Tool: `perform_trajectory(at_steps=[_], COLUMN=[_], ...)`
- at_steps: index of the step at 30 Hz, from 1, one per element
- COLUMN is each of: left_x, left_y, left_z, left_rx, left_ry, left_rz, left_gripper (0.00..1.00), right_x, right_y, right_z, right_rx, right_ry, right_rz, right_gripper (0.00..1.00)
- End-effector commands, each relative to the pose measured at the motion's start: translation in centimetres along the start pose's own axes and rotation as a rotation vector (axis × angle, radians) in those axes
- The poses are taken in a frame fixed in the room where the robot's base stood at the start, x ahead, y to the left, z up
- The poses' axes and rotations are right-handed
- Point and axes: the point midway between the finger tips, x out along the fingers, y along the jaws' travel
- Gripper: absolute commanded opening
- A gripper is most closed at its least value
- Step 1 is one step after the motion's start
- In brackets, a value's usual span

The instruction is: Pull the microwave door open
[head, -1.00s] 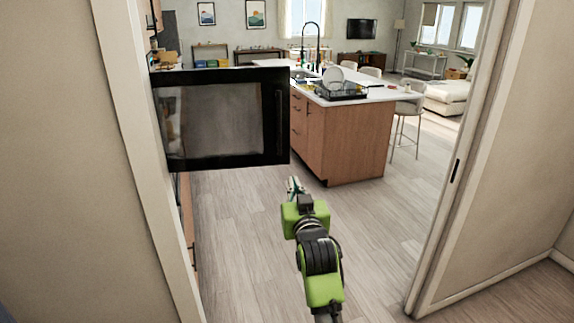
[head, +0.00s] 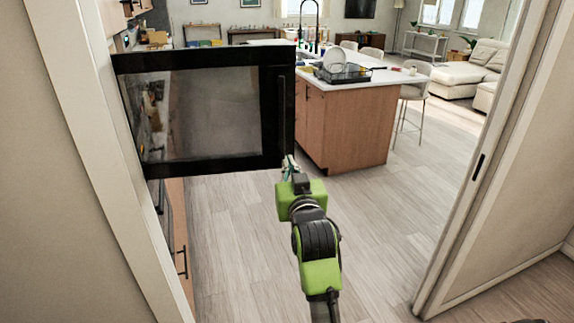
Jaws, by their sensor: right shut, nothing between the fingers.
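The microwave door (head: 202,162) is a black frame with a dark glass window, and it stands swung out into the room at left, facing me. Its handle (head: 282,112) is a vertical dark bar near the right edge. The microwave body is hidden behind the door and the doorway trim. My right gripper (head: 289,165), on a green and black arm, is shut and empty at the door's lower right corner, just below the handle. I cannot tell whether it touches the door. My left gripper is out of view.
White doorway trim stands close on the left (head: 95,130) and right (head: 485,150). A wooden island (head: 345,130) with a dish rack (head: 343,74) is beyond the door. A stool (head: 413,92) stands beside it. The wood floor (head: 380,230) ahead is clear.

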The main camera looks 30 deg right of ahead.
Motion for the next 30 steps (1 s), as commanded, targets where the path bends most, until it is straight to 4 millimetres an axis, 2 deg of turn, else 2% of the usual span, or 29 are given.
perform_trajectory(at_steps=[14, 22, 30], left_x=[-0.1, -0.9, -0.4], left_y=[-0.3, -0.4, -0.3], left_z=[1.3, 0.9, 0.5], left_rx=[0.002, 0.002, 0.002], left_ry=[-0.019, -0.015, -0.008], left_rz=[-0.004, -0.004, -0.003], left_gripper=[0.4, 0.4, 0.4], right_x=[0.4, 4.3, 8.6], right_y=[0.0, 0.0, -0.5], right_z=[-0.1, -0.2, 0.0], right_rx=[-0.003, -0.008, -0.007], right_ry=[0.001, 0.004, 0.004], right_rz=[-0.01, -0.105, -0.215], right_gripper=[0.0, 0.0, 0.0])
